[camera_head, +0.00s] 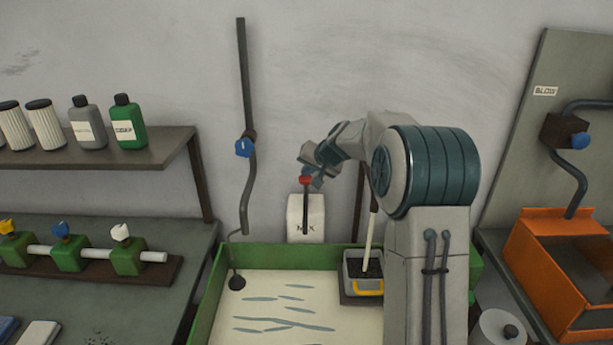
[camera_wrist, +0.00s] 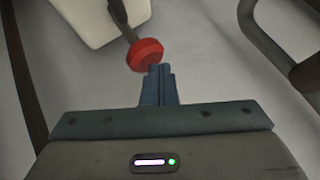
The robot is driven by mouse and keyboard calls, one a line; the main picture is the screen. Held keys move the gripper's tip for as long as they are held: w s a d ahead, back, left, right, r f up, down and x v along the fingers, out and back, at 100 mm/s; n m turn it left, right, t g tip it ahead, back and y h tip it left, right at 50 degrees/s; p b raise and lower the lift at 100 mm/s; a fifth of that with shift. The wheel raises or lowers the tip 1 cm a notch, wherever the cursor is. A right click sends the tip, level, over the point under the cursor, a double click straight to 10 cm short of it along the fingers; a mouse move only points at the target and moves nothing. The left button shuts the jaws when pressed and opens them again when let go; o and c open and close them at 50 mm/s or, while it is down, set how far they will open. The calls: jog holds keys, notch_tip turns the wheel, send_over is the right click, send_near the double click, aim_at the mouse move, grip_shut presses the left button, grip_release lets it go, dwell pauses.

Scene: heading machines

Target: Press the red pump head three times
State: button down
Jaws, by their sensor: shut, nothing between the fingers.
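The red pump head (camera_head: 305,180) sits on top of a dark stem above a white container (camera_head: 306,217) marked with dark letters, at the back of the green-edged tray. In the wrist view the red pump head (camera_wrist: 145,54) is a round red disc just beyond my fingertips, with the dark stem and part of the white container (camera_wrist: 95,20) behind it. My gripper (camera_head: 316,178) is shut and empty. Its fingertips (camera_wrist: 160,68) are together, right at the edge of the red head; I cannot tell whether they touch it.
A green-edged tray (camera_head: 212,300) with a pale floor lies below. A grey bin with dark contents (camera_head: 364,268) and a pale handle stands right of the container. An orange box (camera_head: 535,270) stands at right.

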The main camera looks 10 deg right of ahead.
jog(key=shift+f+b, duration=0.6)
jog(key=shift+f, duration=0.2)
dwell(0.6)
jog(key=shift+r+p, duration=0.85)
jog(key=shift+r, duration=0.85)
jog(key=shift+r+p, duration=1.65)
jog(key=shift+r, duration=0.9)
